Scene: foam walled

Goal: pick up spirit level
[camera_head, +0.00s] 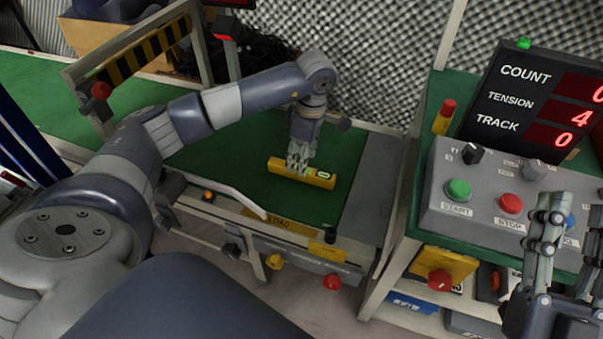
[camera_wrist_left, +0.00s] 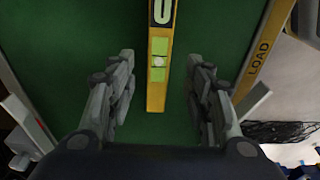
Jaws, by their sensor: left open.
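The spirit level (camera_head: 318,178) is a yellow bar with a green vial, lying on the green conveyor belt (camera_head: 230,165). In the left wrist view the spirit level (camera_wrist_left: 157,90) runs up from the middle, its near end between the fingers but apart from them. My left gripper (camera_head: 297,163) points down over the level and hides part of it. In the left wrist view my left gripper (camera_wrist_left: 160,100) is open, one finger on each side of the bar. My right gripper (camera_head: 562,230) is at the right edge, in front of the control panel; its finger opening is unclear.
A grey control panel (camera_head: 480,190) with buttons and a red-digit display (camera_head: 535,105) stand on a bench at right. A striped barrier frame (camera_head: 140,50) rises over the belt at left. A LOAD label (camera_head: 280,222) marks the belt's front edge.

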